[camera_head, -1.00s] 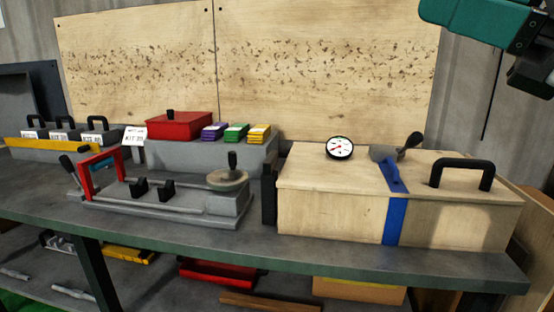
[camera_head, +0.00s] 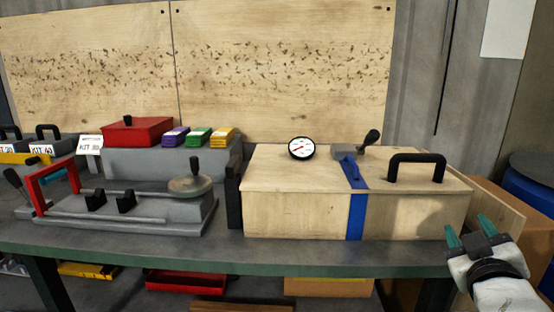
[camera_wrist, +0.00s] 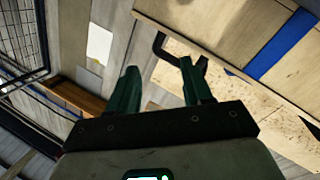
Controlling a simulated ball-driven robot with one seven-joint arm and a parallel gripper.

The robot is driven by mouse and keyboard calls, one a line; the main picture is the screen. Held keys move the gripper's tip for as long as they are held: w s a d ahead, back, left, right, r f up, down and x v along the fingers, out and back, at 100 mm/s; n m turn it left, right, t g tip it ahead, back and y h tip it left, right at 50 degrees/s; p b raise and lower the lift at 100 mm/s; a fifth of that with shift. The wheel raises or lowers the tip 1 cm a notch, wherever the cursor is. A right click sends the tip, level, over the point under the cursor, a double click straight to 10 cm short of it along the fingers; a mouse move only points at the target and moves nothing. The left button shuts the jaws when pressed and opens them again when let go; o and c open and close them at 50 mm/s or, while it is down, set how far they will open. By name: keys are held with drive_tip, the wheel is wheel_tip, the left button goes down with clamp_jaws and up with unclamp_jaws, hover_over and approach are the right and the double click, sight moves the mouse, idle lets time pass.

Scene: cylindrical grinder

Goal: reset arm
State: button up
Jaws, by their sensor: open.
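My gripper (camera_head: 470,231) is at the lower right of the head view, in front of the right end of the workbench. Its two green fingers are spread apart with nothing between them. In the wrist view the fingers (camera_wrist: 160,88) are also apart and empty. Past them show the wooden box (camera_wrist: 190,22) with its blue strap (camera_wrist: 285,45) and black handle. In the head view, the wooden box (camera_head: 290,210) stands on the bench to the left of my gripper, apart from it.
The workbench (camera_head: 120,245) holds a small grinder (camera_head: 130,212), a red box (camera_head: 138,131), coloured grit boxes (camera_head: 198,138) and a dial gauge (camera_head: 302,148). A blue barrel (camera_head: 530,185) and a cardboard box (camera_head: 500,205) stand at the right. Wooden panels (camera_head: 285,70) back the bench.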

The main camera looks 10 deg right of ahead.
drive_tip(key=s+a+f+g+y, duration=0.2)
drive_tip(key=s+a+f+g, duration=0.15)
drive_tip(key=f, duration=0.55)
drive_tip(key=s+a+f+m+g+y, duration=0.15)
drive_tip(key=s+f, duration=0.25)
drive_tip(key=f, duration=0.5)
drive_tip(key=s+a+f+g+y, duration=0.2)
drive_tip(key=s+a+f+g, duration=0.1)
drive_tip(key=f, duration=0.6)
drive_tip(key=s+a+f+g+y, duration=0.1)
drive_tip(key=s+a+f+g, duration=0.1)
drive_tip(key=s+f, duration=0.35)
drive_tip(key=s+a+f+g+y, duration=0.1)
drive_tip(key=s+f+g, duration=0.15)
drive_tip(key=s, duration=0.55)
drive_tip(key=s+a+f+g+y, duration=0.1)
drive_tip(key=s+a+f+g, duration=0.2)
drive_tip(key=s, duration=0.4)
wheel_tip(320, 180, up, 16)
drive_tip(key=w+d+p, duration=0.1)
drive_tip(key=p, duration=1.6)
drive_tip(key=shift+d+r, duration=0.2)
drive_tip(key=shift+d, duration=0.05)
drive_tip(key=shift+w+t, duration=0.15)
drive_tip(key=shift+t, duration=0.2)
